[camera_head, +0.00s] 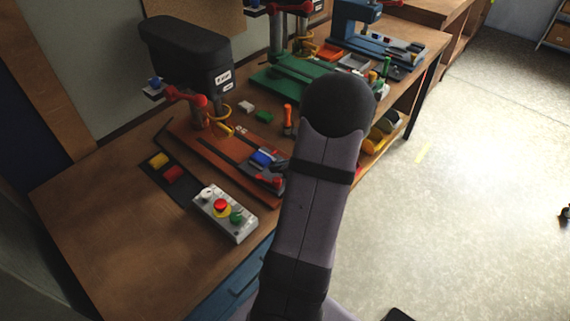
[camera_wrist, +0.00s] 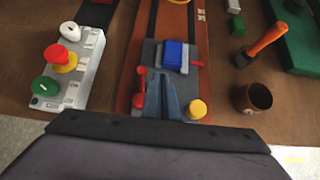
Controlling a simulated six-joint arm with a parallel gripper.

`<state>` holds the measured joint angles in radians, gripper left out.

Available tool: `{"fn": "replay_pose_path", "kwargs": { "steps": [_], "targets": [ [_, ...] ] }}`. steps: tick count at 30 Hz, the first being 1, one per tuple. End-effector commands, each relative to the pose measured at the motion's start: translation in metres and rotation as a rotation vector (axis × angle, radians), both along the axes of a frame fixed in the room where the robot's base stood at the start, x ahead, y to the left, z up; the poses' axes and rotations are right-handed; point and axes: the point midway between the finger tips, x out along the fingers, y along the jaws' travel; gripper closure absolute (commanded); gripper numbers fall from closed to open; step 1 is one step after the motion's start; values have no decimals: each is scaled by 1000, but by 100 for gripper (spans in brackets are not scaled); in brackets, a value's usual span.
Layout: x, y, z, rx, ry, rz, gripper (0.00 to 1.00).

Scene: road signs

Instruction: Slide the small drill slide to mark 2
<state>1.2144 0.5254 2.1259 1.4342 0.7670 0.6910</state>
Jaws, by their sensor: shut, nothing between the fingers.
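The small drill slide is a grey carriage with a blue block (camera_wrist: 173,55) on top, on the red-brown drill base (camera_wrist: 186,22). It sits at the near end of the base's dark rails, with red knobs and a yellow knob (camera_wrist: 196,109) around it. In the head view the blue block (camera_head: 262,158) shows just left of my arm. White marks (camera_wrist: 201,15) are on the base farther up; I cannot read them. My gripper (camera_wrist: 163,74) is shut and empty, its grey-blue fingers over the carriage's near part, beside the red knob (camera_wrist: 139,100). Contact is unclear.
A control box (camera_head: 225,214) with red and green buttons stands left of the base. An orange-handled tool (camera_wrist: 265,45) and a dark cup (camera_wrist: 251,97) stand to the right. The black drill head (camera_head: 187,50) overhangs the base's far end. The table's left front is clear.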

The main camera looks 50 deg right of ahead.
Motion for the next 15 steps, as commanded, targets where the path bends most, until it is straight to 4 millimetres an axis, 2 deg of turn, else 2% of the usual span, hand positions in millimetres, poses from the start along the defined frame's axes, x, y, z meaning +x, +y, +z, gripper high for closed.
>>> {"fn": "replay_pose_path", "kwargs": {
  "steps": [6, 15],
  "targets": [
    [19, 1, -17, 1, 1, 1, 100],
    [27, 0, -25, -1, 1, 0, 100]
  ]
}}
